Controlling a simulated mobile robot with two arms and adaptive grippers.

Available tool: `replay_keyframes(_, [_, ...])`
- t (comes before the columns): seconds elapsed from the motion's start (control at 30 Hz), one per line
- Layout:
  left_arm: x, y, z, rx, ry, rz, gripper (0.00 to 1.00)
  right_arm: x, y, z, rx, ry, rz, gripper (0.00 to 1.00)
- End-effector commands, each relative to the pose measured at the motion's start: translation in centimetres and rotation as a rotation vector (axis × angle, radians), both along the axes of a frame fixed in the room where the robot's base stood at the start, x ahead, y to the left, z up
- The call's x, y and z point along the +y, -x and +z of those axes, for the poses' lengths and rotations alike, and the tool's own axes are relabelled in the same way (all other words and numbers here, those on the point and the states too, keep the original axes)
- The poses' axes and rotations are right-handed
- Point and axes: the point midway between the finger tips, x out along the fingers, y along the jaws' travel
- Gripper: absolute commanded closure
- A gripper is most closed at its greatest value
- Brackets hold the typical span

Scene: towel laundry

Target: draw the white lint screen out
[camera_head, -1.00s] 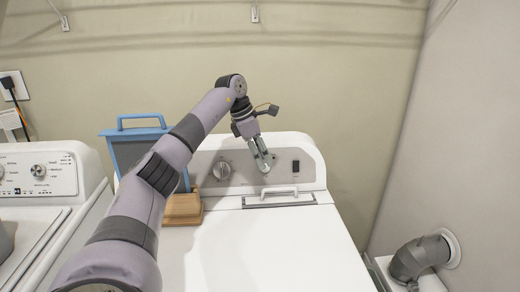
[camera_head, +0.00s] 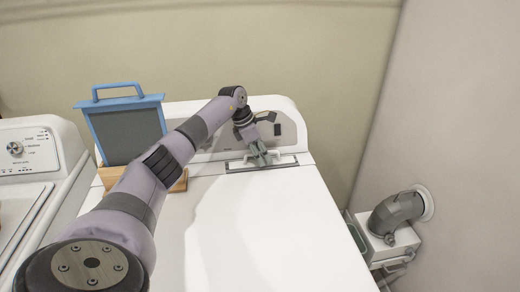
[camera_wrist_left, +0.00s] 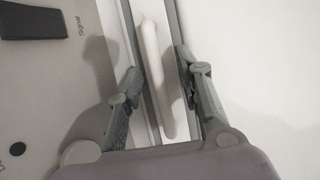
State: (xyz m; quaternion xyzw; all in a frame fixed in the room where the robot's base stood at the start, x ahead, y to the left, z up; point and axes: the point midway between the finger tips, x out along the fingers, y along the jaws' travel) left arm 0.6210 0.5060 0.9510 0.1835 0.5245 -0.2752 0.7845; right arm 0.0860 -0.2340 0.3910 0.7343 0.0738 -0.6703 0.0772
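The white lint screen shows as a white bar handle (camera_wrist_left: 152,75) standing up from a narrow grey-edged slot in the top of the white dryer (camera_head: 255,225). In the head view the slot (camera_head: 285,164) lies at the foot of the control panel, and my gripper covers much of the handle. My left gripper (camera_head: 258,158) is down at the handle. In the left wrist view its two fingers (camera_wrist_left: 158,88) are apart, one on each side of the handle, with gaps visible. The screen's mesh is hidden inside the dryer. My right gripper is not in view.
A blue-framed dark screen (camera_head: 125,132) stands in a wooden holder (camera_head: 179,183) on the dryer's left, close to my left arm. A washer (camera_head: 38,165) stands further left. A grey vent elbow (camera_head: 393,213) is at the right wall. The dryer's front top is clear.

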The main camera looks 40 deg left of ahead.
Motion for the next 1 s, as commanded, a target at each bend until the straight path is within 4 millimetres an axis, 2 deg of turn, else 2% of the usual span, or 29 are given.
replay_keyframes(0.17, [0.01, 0.0, 0.0, 0.0, 0.0, 0.0, 0.66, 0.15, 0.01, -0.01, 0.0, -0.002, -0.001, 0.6])
replay_keyframes(0.67, [0.03, 0.0, 0.05, -0.001, -0.001, 0.0, 1.0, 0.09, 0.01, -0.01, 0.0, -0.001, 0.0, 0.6])
replay_keyframes(1.0, [0.04, 0.0, 0.06, -0.001, -0.001, 0.0, 1.0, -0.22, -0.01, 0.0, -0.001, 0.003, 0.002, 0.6])
